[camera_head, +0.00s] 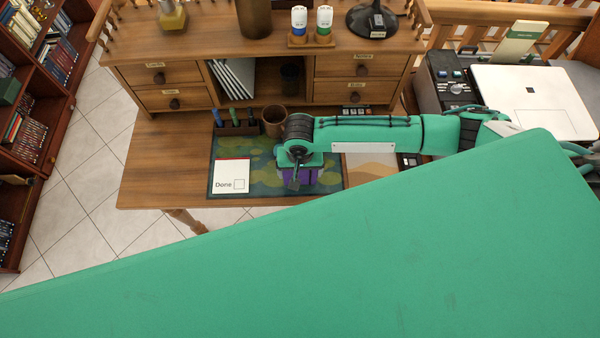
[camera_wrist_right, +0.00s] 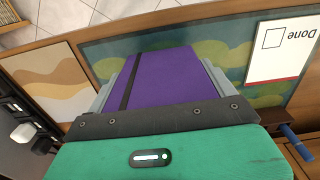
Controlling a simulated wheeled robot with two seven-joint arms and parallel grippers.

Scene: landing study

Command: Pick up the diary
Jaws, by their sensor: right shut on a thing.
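The diary is a purple book with a black band. It shows in the right wrist view (camera_wrist_right: 168,78) between the grey fingers of my right gripper (camera_wrist_right: 166,70), which is shut on it. In the head view only a purple part of the diary (camera_head: 308,176) shows beneath my right gripper (camera_head: 298,181), over the green patterned desk mat (camera_head: 258,150). My wrist hides the rest. I cannot tell whether the diary touches the mat. My left gripper is not in view.
A white "Done" card (camera_head: 231,175) lies on the mat left of the diary. A brown cup (camera_head: 273,122) and a pen holder (camera_head: 237,128) stand behind it. A tan picture sheet (camera_head: 371,166) lies to the right. The wooden desk (camera_head: 160,160) is bare at left.

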